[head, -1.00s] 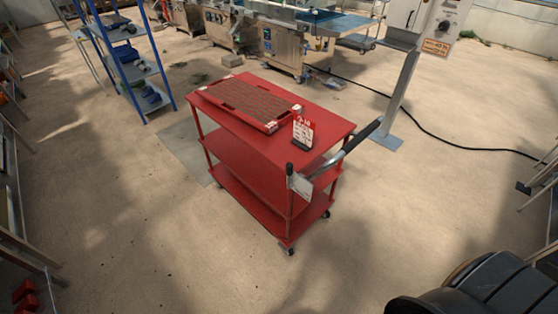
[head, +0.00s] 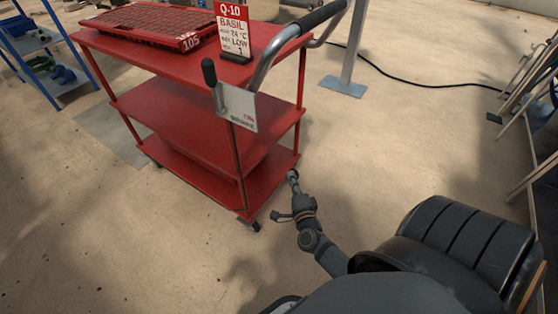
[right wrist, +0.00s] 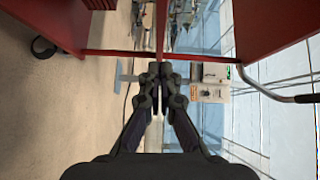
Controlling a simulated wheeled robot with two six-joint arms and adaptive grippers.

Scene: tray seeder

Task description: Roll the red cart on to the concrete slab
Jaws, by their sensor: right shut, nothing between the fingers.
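The red cart (head: 210,150) has three shelves and stands upright on its wheels at the upper middle of the head view. Its push handle (head: 322,15) has a dark grip and juts toward the upper right. A grey concrete slab (head: 105,130) lies flat on the floor left of the cart, partly hidden behind it. My right gripper (head: 292,176) is low by the cart's near right corner; I cannot tell whether it touches. In the right wrist view its fingers (right wrist: 157,82) are shut and empty, with red cart parts (right wrist: 275,28) around. My left gripper is out of view.
A red seed tray (head: 150,25) and a sign (head: 233,30) stand on the cart's top shelf. A lever (head: 209,72) and a white plate are at its near end. Blue shelving (head: 45,60) stands left, a grey post base (head: 343,87) behind right. Foreground floor is open.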

